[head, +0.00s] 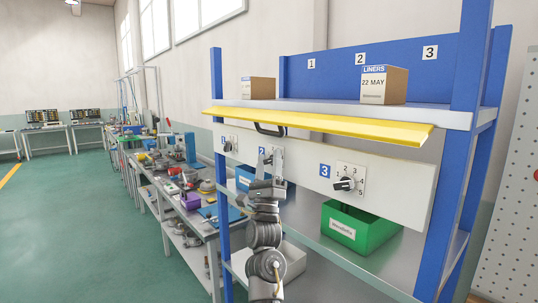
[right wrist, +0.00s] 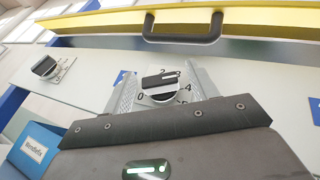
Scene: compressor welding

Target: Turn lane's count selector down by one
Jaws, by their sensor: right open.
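The white panel (head: 390,187) carries three count selectors beside blue labels. The lane 2 selector (head: 278,154) is mostly hidden behind my right gripper (head: 270,160) in the head view. In the right wrist view, its dark knob (right wrist: 158,84) sits between the two open fingers of my right gripper (right wrist: 160,78), with gaps at the sides. Digits 0, 2 and 4 show around it; a white mark lies on the knob's bar. The lane 3 selector (head: 345,184) shows clearly. The lane 1 selector (head: 230,144) also shows in the right wrist view (right wrist: 45,68). My left gripper is out of view.
A yellow flap (head: 320,126) with a black handle (head: 270,130) juts out just above the selectors. A green bin (head: 360,229) and a blue bin (head: 243,178) stand on the shelf below. A LINERS box (head: 384,86) stands on top.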

